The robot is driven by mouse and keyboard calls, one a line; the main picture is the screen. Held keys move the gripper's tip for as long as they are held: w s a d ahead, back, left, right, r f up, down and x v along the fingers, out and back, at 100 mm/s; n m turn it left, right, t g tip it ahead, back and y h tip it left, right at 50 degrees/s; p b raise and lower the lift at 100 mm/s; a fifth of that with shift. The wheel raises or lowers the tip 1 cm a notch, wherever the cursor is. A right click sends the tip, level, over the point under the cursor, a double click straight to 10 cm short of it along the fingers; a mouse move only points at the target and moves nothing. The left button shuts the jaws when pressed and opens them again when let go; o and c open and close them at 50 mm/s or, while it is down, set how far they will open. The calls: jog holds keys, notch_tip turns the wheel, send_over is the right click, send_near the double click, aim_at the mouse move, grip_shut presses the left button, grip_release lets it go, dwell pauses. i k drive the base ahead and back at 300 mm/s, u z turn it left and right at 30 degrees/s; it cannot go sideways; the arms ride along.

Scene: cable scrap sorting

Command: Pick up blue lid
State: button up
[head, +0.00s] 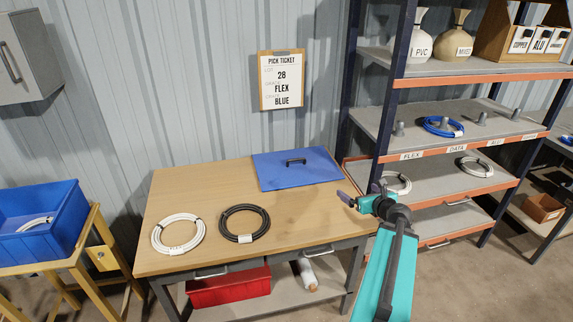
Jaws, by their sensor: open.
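The blue lid (299,172) lies flat at the back right of the wooden table (200,190). A blue open bin (60,225) stands on a yellow stand at the far left, with a white coil inside.
A white cable coil (179,234) and a black coil (244,223) lie on the table's front left. A shelf rack (440,185) with cable coils stands close on the right, beside my arm. A pick ticket (282,80) hangs on the wall. A red box (228,287) sits under the table.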

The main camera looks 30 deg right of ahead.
aim_at(277, 170)
jog(key=i, duration=1.15)
jog(key=z, duration=0.05)
